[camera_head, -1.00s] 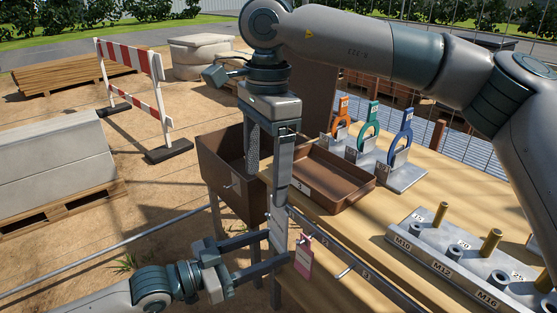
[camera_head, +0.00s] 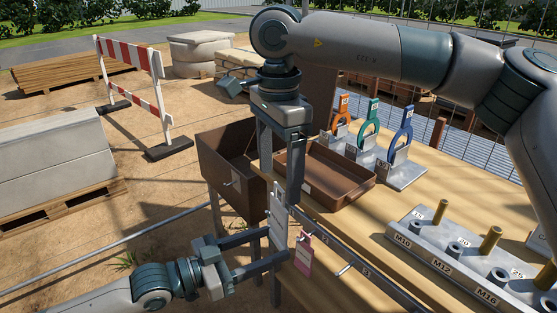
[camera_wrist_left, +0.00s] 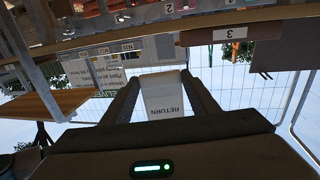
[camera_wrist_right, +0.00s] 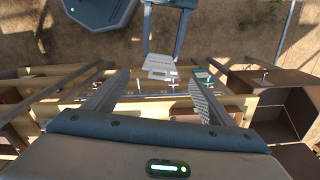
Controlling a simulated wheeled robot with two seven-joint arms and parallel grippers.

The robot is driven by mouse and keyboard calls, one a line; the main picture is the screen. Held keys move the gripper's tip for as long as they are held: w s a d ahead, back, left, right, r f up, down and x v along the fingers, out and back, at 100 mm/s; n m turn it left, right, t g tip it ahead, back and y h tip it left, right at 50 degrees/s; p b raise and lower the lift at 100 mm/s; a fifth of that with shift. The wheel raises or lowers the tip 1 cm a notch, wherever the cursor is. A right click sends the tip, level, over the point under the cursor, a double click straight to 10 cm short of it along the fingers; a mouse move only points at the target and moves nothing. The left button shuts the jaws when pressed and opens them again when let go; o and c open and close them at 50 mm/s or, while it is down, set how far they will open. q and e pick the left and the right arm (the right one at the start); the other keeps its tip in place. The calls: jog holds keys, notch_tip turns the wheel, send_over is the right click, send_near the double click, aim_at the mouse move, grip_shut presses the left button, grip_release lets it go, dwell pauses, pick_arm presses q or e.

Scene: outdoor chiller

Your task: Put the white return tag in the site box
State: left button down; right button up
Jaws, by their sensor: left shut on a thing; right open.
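The white return tag (camera_head: 278,213) is upright in my left gripper (camera_head: 275,245), at the table's front edge. In the left wrist view the tag (camera_wrist_left: 163,98) shows "RETURN" upside down between the two fingers. My right gripper (camera_head: 281,180) is open and points down just above and beside the tag; in the right wrist view the tag (camera_wrist_right: 160,62) lies beyond its spread, empty fingers. A deep brown open box (camera_head: 228,170) stands at the table's left end; I cannot read a name on it. It also shows in the right wrist view (camera_wrist_right: 285,110).
A pink tag (camera_head: 304,255) hangs beside the white one on the front rail, near a bare peg (camera_head: 345,270). A shallow brown tray (camera_head: 335,192) lies on the table. Behind it stand coloured loop-topped items (camera_head: 371,118); a grey socket block (camera_head: 460,255) is at right.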

aim_at(278, 202)
notch_tip(278, 202, down, 9)
jog(key=shift+f, duration=0.1)
dwell(0.4)
jog(key=c, duration=1.2)
pick_arm(q)
jog(key=c, duration=0.6)
grip_release()
pick_arm(e)
jog(key=shift+o, duration=0.2)
pick_arm(q)
jog(key=shift+a, duration=0.15)
jog(key=v, duration=1.1)
jog(key=shift+s+a, duration=0.25)
jog(key=shift+a, duration=0.05)
jog(key=shift+f, duration=0.1)
